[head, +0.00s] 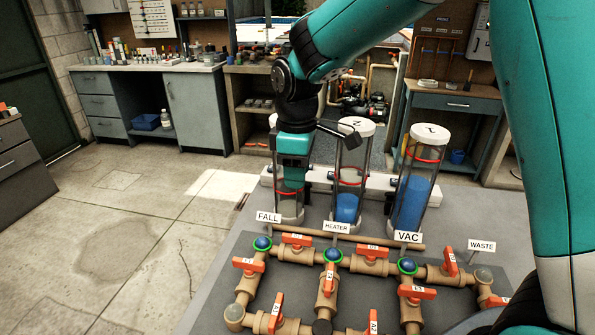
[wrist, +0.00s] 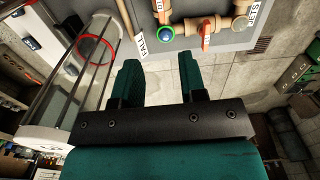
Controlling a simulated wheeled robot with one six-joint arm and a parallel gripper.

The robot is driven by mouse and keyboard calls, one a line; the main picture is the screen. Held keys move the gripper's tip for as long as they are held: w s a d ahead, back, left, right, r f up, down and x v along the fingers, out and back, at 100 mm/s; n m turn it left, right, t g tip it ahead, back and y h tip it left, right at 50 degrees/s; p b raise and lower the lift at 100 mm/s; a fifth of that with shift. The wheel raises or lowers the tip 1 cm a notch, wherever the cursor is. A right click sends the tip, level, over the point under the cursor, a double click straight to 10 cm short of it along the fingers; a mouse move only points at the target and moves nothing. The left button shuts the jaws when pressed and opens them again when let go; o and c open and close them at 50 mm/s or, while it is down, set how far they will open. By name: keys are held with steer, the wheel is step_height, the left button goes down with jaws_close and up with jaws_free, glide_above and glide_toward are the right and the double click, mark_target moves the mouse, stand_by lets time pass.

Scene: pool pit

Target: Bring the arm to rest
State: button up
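My gripper (head: 292,182) hangs from my teal arm in the head view, fingers down, in front of the leftmost clear cylinder (head: 289,212) and hiding much of it. In the wrist view my gripper (wrist: 159,78) has its two dark green fingers apart, with nothing between them. The clear cylinder with a red ring (wrist: 92,52) stands to the left of the fingers there. I cannot tell from these frames whether the gripper touches it.
Cylinder 2 (head: 347,208) and cylinder 1 (head: 413,203) hold blue liquid, right of my gripper. Pipes with orange valve handles (head: 295,240) lie in front on the grey bench (head: 213,290). Labels read FALL, HEATER, VAC and WASTE. Open floor (head: 120,230) lies to the left.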

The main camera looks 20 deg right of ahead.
stand_by(0.3)
steer(key=s+a+r+m+y, duration=0.2)
steer(key=s+r, duration=0.1)
steer(key=s, duration=0.9)
steer(key=s+a+r+m+y, duration=0.2)
steer(key=s+r, duration=0.1)
steer(key=s, duration=0.9)
steer(key=shift+a, duration=0.25)
